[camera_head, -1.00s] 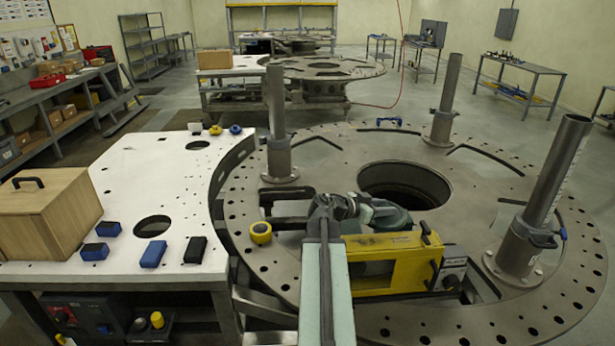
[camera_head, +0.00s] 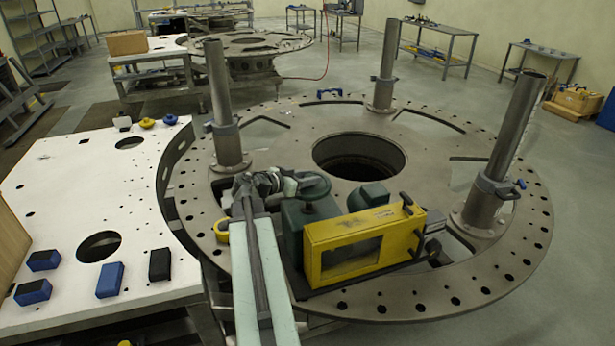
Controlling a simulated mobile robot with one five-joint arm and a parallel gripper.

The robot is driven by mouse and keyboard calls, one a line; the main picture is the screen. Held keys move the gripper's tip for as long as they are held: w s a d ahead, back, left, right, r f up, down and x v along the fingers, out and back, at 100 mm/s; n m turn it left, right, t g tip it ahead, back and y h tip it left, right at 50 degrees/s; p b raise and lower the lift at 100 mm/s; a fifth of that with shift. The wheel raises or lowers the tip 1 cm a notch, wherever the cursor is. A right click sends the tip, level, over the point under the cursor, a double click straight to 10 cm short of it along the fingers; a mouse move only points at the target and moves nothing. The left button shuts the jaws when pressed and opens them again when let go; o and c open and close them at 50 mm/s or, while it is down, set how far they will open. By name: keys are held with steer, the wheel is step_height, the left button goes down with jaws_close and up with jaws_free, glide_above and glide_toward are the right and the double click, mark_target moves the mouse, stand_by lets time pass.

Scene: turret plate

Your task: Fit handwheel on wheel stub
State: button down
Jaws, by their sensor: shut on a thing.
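My gripper (camera_head: 288,183) is at the end of my pale green arm and is shut on the handwheel (camera_head: 315,186), a small dark green round piece. The handwheel is held above the turret plate, by the left end of a machine with a yellow guard (camera_head: 325,262) and a green housing (camera_head: 292,232). I cannot tell whether it touches the housing behind it. The jaw tips are too small to make out clearly. The wheel stub cannot be made out; it may be hidden by my arm or the machine.
The round turret plate (camera_head: 470,119) has a large central hole and three upright posts (camera_head: 222,100), (camera_head: 384,65), (camera_head: 508,140). A yellow ring (camera_head: 221,230) lies near its left edge. Blue and black blocks lie on the white table (camera_head: 50,190) at left.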

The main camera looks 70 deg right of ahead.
mark_target(308, 190)
steer(key=shift+f+b, duration=1.6)
steer(key=shift+f, duration=0.35)
steer(key=shift+s+f+b, duration=0.1)
steer(key=shift+f+b, duration=0.45)
steer(key=shift+f, duration=0.05)
steer(key=c, duration=1.3)
jaws_free()
steer(key=shift+a, duration=0.1)
steer(key=shift+o, duration=0.2)
steer(key=shift+a, duration=0.1)
steer(key=p+v, duration=0.3)
steer(key=v, duration=0.7)
steer(key=shift+a+r, duration=0.2)
steer(key=shift+a, duration=0.1)
